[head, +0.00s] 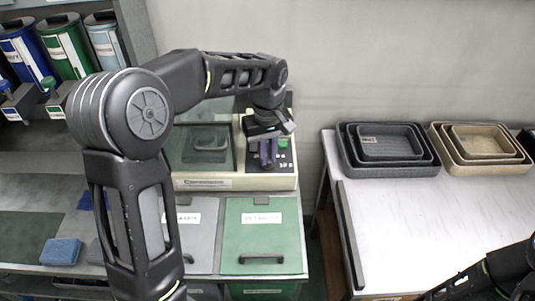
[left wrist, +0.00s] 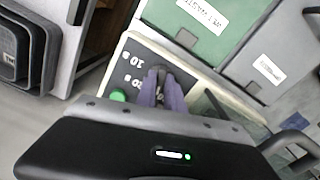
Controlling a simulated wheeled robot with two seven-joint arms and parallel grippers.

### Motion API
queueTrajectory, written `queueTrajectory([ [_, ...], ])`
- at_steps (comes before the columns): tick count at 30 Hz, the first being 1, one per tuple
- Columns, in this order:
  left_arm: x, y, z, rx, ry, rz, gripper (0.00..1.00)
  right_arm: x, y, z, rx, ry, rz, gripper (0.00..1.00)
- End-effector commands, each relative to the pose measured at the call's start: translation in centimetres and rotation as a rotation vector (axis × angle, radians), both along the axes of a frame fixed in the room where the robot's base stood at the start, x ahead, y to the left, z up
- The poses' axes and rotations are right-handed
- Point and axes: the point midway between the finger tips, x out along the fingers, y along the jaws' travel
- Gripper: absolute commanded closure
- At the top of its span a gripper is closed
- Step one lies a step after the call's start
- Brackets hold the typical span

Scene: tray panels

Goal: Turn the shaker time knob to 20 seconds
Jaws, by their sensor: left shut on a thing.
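The shaker (head: 235,184) is a beige box with a clear-lidded chamber at left and a black control panel (head: 284,162) at right. My left gripper (head: 267,158) reaches down over this panel. In the left wrist view its two purple fingers (left wrist: 161,90) are shut on the dark time knob (left wrist: 160,71), which they mostly hide. White "10 s" markings (left wrist: 134,70) show beside the knob; its pointer direction cannot be made out. A green button (left wrist: 118,95) is on the panel, apart from the fingers. My right arm shows at the lower right, its gripper out of frame.
Green (head: 263,218) and grey (head: 197,218) labelled waste lids are in front of the shaker. Nested dark trays (head: 347,165) and tan trays (head: 440,165) stand on the white table (head: 420,225) at right. A blue sponge-like block (head: 62,252) lies at lower left.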

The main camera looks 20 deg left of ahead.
Motion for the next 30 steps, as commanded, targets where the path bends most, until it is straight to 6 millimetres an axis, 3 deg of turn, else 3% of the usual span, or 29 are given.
queueTrajectory([
  [11, 0.04, -0.02, 0.06, 0.0, -0.001, -0.191, 1.0, 0.01, 0.0, -0.06, 0.0, 0.0, 0.0, 0.64],
  [30, 0.05, 0.01, 0.09, 0.0, -0.001, -0.755, 1.0, 0.02, 0.01, -0.06, 0.0, 0.0, 0.0, 0.64],
])
